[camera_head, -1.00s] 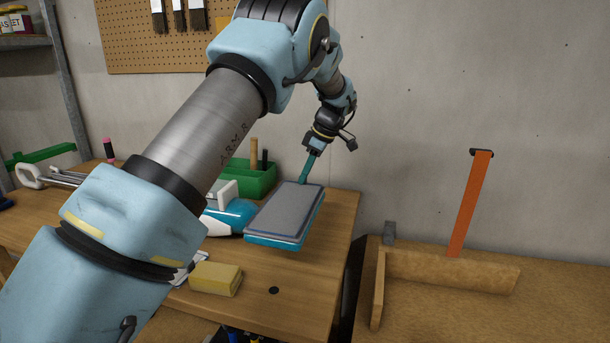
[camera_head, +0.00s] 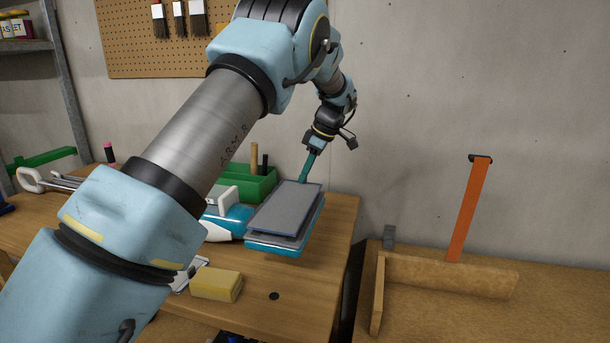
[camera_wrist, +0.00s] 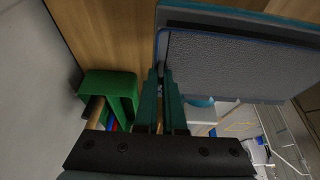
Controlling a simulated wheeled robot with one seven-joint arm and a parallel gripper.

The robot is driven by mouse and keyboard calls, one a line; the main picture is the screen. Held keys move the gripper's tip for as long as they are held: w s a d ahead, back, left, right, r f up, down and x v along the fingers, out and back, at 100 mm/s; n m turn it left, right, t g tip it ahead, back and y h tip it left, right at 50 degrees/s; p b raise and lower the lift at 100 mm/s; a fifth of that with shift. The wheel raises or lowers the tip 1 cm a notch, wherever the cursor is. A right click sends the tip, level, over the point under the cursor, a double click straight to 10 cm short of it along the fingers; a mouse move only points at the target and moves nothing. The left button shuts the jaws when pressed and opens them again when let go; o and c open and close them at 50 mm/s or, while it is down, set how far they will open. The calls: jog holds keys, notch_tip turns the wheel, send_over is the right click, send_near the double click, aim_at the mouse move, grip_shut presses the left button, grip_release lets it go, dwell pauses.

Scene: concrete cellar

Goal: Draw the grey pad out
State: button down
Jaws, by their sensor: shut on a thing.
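The grey pad (camera_head: 284,207), a flat sheet with a dark blue edge, lies over the top of a teal base (camera_head: 275,249) with a pale grey rim on the wooden bench. The pad sits askew on the base, so part of the rim shows along its near and right sides. My gripper (camera_head: 303,179) is shut on the pad's far edge, its teal fingers reaching down from above. In the wrist view the pad (camera_wrist: 235,68) fills the upper right, with its edge between my fingertips (camera_wrist: 162,75). The inside of the base is hidden under the pad.
A green bin (camera_head: 258,184) stands behind, left of my gripper. A teal-and-white object (camera_head: 226,218) lies close to the pad's left. A yellow block (camera_head: 216,284) lies in front. A second bench (camera_head: 450,318) at right, beyond a gap, holds a wooden frame (camera_head: 450,273) and orange strap (camera_head: 468,210).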

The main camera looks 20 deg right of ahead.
jog(key=shift+r, duration=0.1)
jog(key=shift+r+p, duration=1.15)
jog(key=shift+r, duration=0.7)
